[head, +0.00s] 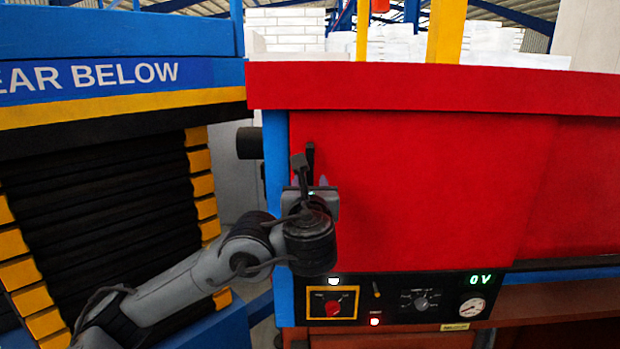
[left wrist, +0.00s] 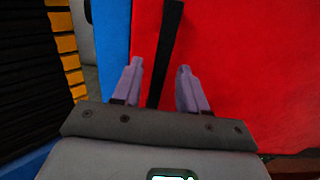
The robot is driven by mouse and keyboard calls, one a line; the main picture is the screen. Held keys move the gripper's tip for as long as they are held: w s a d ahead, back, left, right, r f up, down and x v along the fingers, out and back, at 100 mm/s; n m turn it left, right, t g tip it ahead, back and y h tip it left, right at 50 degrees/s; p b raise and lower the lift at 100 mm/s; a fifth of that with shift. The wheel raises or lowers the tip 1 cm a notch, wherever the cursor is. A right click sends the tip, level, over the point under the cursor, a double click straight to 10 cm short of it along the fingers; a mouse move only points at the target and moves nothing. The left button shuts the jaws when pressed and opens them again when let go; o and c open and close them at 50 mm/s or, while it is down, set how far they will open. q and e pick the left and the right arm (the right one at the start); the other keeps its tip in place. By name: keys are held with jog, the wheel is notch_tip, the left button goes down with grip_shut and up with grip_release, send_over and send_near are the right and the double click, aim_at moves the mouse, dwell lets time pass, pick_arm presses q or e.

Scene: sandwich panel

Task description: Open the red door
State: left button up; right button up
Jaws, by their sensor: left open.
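The red door (head: 430,190) fills the front of the machine in the head view and appears shut. It also fills the right side of the left wrist view (left wrist: 255,80). A black vertical handle (head: 310,158) sits near the door's left edge. In the left wrist view the handle (left wrist: 169,45) runs between the two fingers of my left gripper (left wrist: 157,85), which is open. The fingers are apart, one on each side of the handle, with visible gaps. In the head view my left gripper (head: 318,188) is at the handle, partly hidden by my wrist. My right gripper is not in view.
A control panel (head: 400,299) with knobs, a gauge and a 0 V display lies below the door. A blue post (head: 277,170) borders the door's left. A black slatted stack with yellow blocks (head: 100,190) stands at left. A dark cylinder (head: 249,143) juts out beside the post.

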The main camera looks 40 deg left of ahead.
aim_at(310, 181)
pick_arm(q)
jog(key=shift+x, duration=1.55)
jog(key=shift+c, duration=0.3)
grip_shut()
